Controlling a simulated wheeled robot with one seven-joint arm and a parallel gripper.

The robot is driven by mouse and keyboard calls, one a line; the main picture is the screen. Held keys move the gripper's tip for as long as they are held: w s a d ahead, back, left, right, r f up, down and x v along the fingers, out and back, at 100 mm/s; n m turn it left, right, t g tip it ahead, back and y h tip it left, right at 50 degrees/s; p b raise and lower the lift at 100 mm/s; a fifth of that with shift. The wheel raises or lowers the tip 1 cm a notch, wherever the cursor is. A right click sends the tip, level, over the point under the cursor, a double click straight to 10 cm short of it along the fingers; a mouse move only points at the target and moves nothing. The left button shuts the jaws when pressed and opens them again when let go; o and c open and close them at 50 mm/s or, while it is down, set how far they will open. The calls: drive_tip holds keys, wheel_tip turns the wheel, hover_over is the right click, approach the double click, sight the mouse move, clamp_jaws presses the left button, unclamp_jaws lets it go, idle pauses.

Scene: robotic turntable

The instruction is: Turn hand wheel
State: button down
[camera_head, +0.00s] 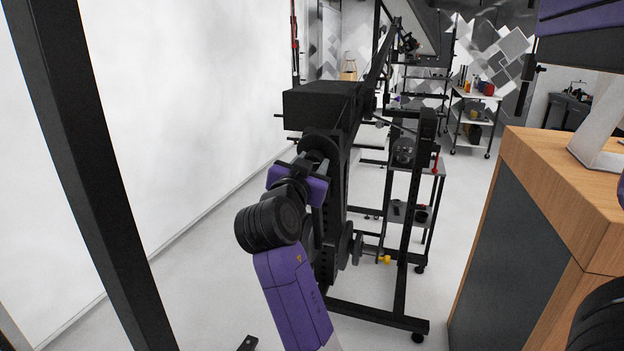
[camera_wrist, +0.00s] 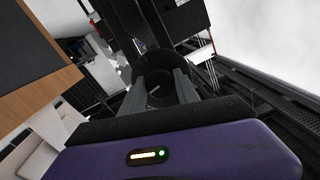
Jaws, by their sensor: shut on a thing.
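The hand wheel (camera_head: 319,146) is a dark round disc on the near side of a black metal frame, below a black box. It also shows in the wrist view as a dark round part (camera_wrist: 152,72) ahead of my fingers. My gripper (camera_head: 308,163) has a purple body and reaches up to the wheel from the near left. In the wrist view my gripper (camera_wrist: 158,90) has its two grey fingers at the wheel, one on each side of its middle, and is shut on it. The exact contact is dark and partly hidden by the fingers.
The black frame (camera_head: 400,260) stands on castors, with weight-like discs low on it. A wooden-topped counter (camera_head: 560,180) is close on the right. A black post (camera_head: 95,170) crosses the left. A small shelf cart (camera_head: 418,215) stands behind the frame. White floor is open between.

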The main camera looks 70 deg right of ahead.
drive_tip(key=m+t+b, duration=0.1)
drive_tip(key=m+b, duration=0.1)
drive_tip(key=b, duration=0.2)
drive_tip(key=m+t+b, duration=0.1)
drive_tip(key=m+b, duration=0.2)
drive_tip(key=b, duration=0.2)
drive_tip(key=shift+f+h, duration=0.15)
drive_tip(key=shift+h, duration=0.15)
drive_tip(key=shift+t, duration=0.3)
drive_tip(key=c, duration=0.9)
unclamp_jaws()
drive_tip(key=shift+a, duration=0.1)
drive_tip(key=v, duration=0.7)
drive_tip(key=shift+s+a+b, duration=0.15)
drive_tip(key=shift+a+b, duration=0.15)
